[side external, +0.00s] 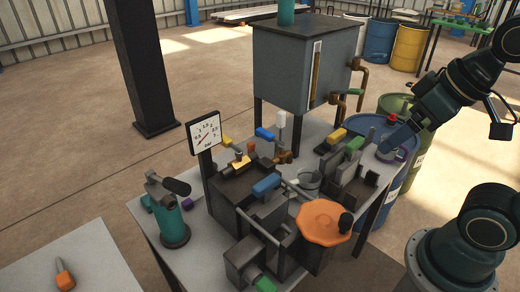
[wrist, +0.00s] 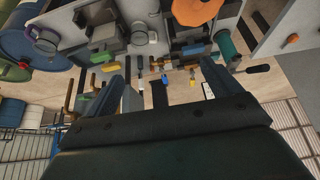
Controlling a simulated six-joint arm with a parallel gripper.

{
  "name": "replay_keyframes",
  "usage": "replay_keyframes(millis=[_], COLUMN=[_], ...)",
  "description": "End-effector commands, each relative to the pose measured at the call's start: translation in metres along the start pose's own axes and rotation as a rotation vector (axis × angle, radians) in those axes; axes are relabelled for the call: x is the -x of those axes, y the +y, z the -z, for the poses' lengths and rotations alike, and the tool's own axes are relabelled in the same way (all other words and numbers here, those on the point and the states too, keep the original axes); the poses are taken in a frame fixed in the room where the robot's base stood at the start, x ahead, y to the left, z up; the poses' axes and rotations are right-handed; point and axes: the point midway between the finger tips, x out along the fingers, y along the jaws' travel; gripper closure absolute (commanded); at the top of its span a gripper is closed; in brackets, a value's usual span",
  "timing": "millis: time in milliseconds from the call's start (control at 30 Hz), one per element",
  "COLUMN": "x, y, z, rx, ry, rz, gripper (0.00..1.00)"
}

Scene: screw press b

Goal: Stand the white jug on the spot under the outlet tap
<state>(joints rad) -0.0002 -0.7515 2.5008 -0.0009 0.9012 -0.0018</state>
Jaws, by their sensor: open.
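A clear vessel with a white piece at its side, seemingly the white jug (side external: 309,184), stands on the work table behind the orange handwheel. It also shows at the top of the wrist view (wrist: 140,38). A brown tap (side external: 285,158) juts out to its upper left; I cannot tell whether it is the outlet tap, nor see the spot under it. My gripper (side external: 393,134) is open, with nothing seen between its fingers, to the right of the jug and above the barrel side of the table. Its two fingers frame the wrist view (wrist: 162,75).
Blocks with green (side external: 354,145), yellow (side external: 337,136) and blue (side external: 266,187) handles crowd the table. The orange handwheel (side external: 323,222) is in front. A grey tank (side external: 305,65) on legs stands behind. A second vessel with purple (wrist: 46,40) stands by the blue barrel (side external: 366,128).

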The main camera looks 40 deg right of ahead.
Motion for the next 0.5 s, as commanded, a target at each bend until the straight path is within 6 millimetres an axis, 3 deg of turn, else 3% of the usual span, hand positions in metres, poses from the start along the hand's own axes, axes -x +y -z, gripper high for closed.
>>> replay_keyframes(millis=[67,433,500], x=[0.000,-0.016,-0.023], y=[0.000,0.006,0.009], z=[0.000,0.020,0.027], rx=[-0.001,0.042,0.059], ry=[-0.001,-0.051,-0.072], rz=[0.000,-0.012,-0.015], gripper=[0.27,0.99,1.00])
